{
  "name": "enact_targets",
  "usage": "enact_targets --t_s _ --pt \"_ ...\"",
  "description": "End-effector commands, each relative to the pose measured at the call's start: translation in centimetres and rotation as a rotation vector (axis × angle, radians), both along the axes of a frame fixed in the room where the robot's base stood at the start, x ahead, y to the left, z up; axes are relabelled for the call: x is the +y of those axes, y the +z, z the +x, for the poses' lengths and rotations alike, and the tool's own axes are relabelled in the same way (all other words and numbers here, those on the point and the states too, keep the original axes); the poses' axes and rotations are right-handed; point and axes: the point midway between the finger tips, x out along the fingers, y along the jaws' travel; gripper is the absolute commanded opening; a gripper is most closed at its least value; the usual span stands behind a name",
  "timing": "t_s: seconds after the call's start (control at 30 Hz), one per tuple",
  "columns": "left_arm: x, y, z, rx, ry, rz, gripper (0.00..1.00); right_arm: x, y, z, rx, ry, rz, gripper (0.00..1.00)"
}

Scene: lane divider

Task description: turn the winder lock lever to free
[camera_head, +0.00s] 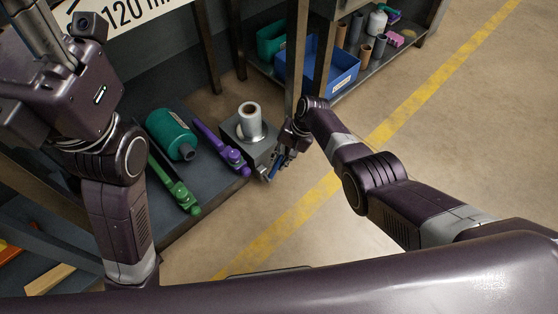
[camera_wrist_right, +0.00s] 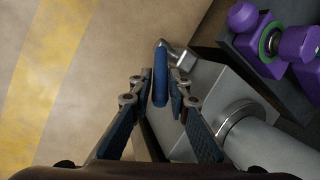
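The winder is a grey box (camera_head: 257,152) with a pale roll (camera_head: 249,120) standing on top, at the right end of a dark shelf in the head view. In the right wrist view, its lock lever (camera_wrist_right: 160,75) has a blue grip on a bent metal arm at the box's near side. In the head view, the right gripper (camera_head: 277,168) is beside the box. The left gripper's fingers are outside the frame.
A purple clamp-like tool (camera_head: 222,147), a green one (camera_head: 174,183) and a teal cylinder (camera_head: 170,132) lie left of the winder. A blue bin (camera_head: 335,70) is on the shelf behind. A metal post stands close behind my right wrist. Floor at right is clear.

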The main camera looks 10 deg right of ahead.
Motion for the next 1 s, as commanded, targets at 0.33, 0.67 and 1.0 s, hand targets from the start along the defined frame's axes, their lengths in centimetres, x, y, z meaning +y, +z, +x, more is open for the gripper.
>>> enact_targets --t_s 0.33,0.67,1.0 --pt "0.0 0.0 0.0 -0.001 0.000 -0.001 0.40 0.0 0.0 0.1 -0.002 -0.001 -0.001 0.31" --pt "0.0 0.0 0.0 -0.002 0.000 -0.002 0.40 -0.5 1.3 0.2 -0.005 -0.002 0.001 0.31" --pt "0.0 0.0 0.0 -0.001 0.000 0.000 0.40 -2.0 5.2 0.1 -0.005 -0.001 0.000 0.31"
